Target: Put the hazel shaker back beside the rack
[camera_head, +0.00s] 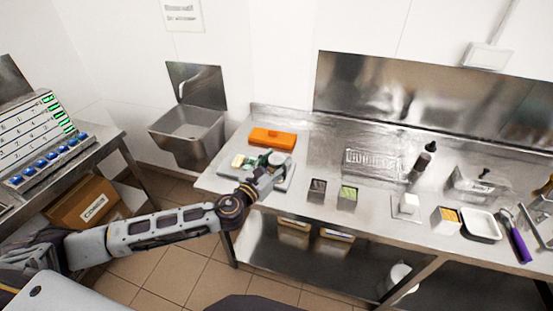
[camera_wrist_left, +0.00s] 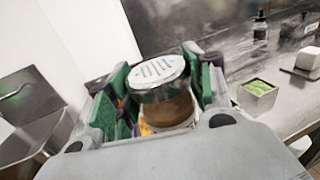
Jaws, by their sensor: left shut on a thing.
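My left gripper (camera_head: 270,172) is shut on the hazel shaker (camera_wrist_left: 165,95), a jar with a metal lid and brown contents. In the wrist view the shaker stands between the green-padded fingers, its printed lid facing the camera. In the head view its pale top (camera_head: 277,158) shows at the gripper's end, over a grey tray (camera_head: 283,184) at the left end of the steel counter. I cannot tell whether the shaker touches the tray. A low metal rack-like piece (camera_head: 374,163) lies farther right on the counter. My right gripper is not in view.
An orange box (camera_head: 272,138) lies behind the tray. A dark-filled container (camera_head: 317,190) and a green-filled one (camera_head: 348,196) stand to its right. A dark bottle (camera_head: 421,164) stands right of the metal piece. Bare counter lies between the orange box and the metal piece.

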